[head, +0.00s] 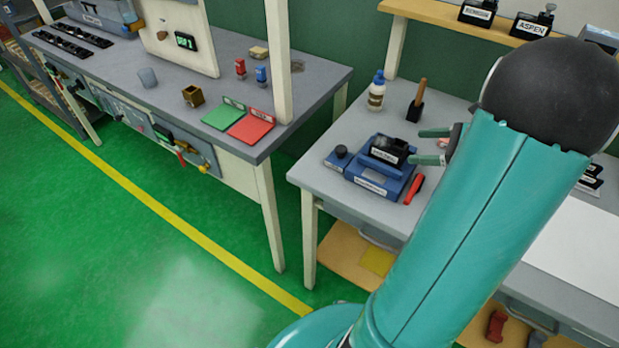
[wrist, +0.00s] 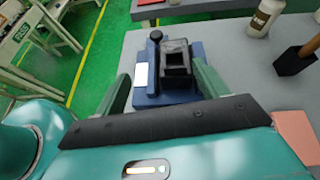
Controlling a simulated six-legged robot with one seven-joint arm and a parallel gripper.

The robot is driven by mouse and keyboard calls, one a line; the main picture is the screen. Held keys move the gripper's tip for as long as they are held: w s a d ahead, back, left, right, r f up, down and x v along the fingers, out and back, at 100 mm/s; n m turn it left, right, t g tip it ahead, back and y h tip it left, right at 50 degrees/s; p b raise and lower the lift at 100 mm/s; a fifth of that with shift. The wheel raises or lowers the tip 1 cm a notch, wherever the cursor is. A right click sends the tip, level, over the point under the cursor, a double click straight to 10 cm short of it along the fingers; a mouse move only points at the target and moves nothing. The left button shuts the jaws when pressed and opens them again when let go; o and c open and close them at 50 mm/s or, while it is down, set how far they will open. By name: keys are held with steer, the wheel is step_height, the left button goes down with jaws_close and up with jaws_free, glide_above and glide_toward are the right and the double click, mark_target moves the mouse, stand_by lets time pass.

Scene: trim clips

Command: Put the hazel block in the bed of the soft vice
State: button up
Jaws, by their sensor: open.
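The blue vice (head: 376,187) stands on the grey bench, with a white label on its front and a dark round knob at its left. It also shows in the wrist view (wrist: 146,98). A black block with a white label (head: 389,150) sits upright in the vice's bed; the label is too small to read surely. In the wrist view the block (wrist: 177,62) shows an open hollow on top. My gripper (head: 431,146) is open beside the block. In the wrist view its green fingers (wrist: 163,88) stand apart on either side, with no visible contact.
A red-handled tool (head: 413,189) lies right of the vice. A white bottle (head: 376,92) and a wooden-handled tool (head: 416,103) stand behind. A shelf holds labelled black blocks, one reading ASPEN (head: 531,25). Left, another bench carries green and red mats (head: 250,126).

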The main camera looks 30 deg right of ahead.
steer(key=w+a+r+n+g, duration=0.25)
steer(key=a+n, duration=0.35)
steer(key=a, duration=0.4)
steer(key=w+a+r+n+g, duration=0.15)
steer(key=a+n+g, duration=0.3)
steer(key=a, duration=0.45)
steer(key=s+a+r+n+t+h, duration=0.1)
steer(key=s+a+r+n+h, duration=0.1)
steer(key=a+n, duration=0.6)
steer(key=s+a+r+n+h, duration=0.2)
steer(key=s+a+n+h, duration=0.2)
steer(key=a+n, duration=0.5)
steer(key=shift+s+r+n+t+h, duration=0.25)
steer(key=shift+n+t+h, duration=0.15)
steer(key=shift+n, duration=0.35)
steer(key=shift+c, duration=0.4)
steer(key=shift+d, duration=0.1)
steer(key=c, duration=0.7)
